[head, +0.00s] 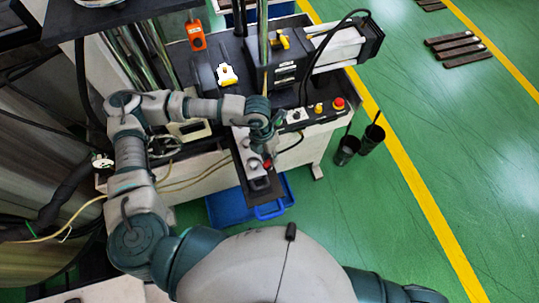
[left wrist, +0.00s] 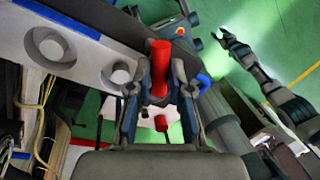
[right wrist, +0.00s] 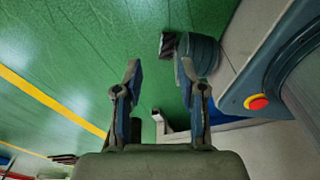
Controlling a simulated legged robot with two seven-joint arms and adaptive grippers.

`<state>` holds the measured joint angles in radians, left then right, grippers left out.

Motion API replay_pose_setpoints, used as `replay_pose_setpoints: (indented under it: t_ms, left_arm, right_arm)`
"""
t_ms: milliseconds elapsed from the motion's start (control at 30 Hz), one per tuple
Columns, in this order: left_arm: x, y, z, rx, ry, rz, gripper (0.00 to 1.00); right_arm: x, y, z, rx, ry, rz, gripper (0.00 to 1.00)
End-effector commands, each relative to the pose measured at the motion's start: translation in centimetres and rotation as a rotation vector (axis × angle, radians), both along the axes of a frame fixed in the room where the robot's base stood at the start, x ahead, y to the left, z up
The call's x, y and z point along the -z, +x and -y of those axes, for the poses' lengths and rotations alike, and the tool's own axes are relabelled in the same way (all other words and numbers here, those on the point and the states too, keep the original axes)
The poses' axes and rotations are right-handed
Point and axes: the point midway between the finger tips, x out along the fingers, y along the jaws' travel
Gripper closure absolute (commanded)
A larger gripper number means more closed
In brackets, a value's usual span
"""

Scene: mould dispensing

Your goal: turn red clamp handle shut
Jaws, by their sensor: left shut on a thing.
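The red clamp handle (left wrist: 161,68) stands up between the blue-padded fingers of my left gripper (left wrist: 160,88) in the left wrist view. The gripper is shut on it. A second red part (left wrist: 161,123) shows lower between the fingers. The fingers partly hide the clamp there. My right gripper (right wrist: 159,85) is open and empty over the green floor in the right wrist view.
A blue bin (head: 270,209) stands on the floor below the plate. A red stop button (head: 338,103) is on the machine's right side. Two black cups (head: 372,136) stand on the floor to the right. The green floor beyond is mostly clear.

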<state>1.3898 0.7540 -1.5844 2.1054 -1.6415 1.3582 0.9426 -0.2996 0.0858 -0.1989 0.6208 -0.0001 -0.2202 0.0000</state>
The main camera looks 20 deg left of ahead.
Motion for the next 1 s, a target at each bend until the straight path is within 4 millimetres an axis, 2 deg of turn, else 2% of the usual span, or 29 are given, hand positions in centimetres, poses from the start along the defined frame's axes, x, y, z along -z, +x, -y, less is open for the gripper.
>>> replay_pose_setpoints:
  t_ms: [500, 733, 833, 1000]
  left_arm:
    - [0.7, 0.2, 0.3, 0.339, 0.000, 0.002, 1.00]
    - [0.6, 0.1, 0.4, 0.485, 0.001, 0.000, 1.00]
    - [0.5, 0.1, 0.4, 0.528, 0.001, 0.001, 1.00]
    - [0.4, 0.1, 0.4, 0.574, 0.001, 0.000, 1.00]
  right_arm:
    - [5.4, -0.6, -0.8, 0.003, 0.010, -0.008, 0.60]
    - [7.1, -1.0, -0.8, 0.002, 0.009, -0.019, 0.60]
    - [6.6, 1.8, -0.9, 0.002, 0.009, 0.003, 0.60]
    - [6.3, 3.2, -1.3, 0.005, 0.010, 0.007, 0.60]
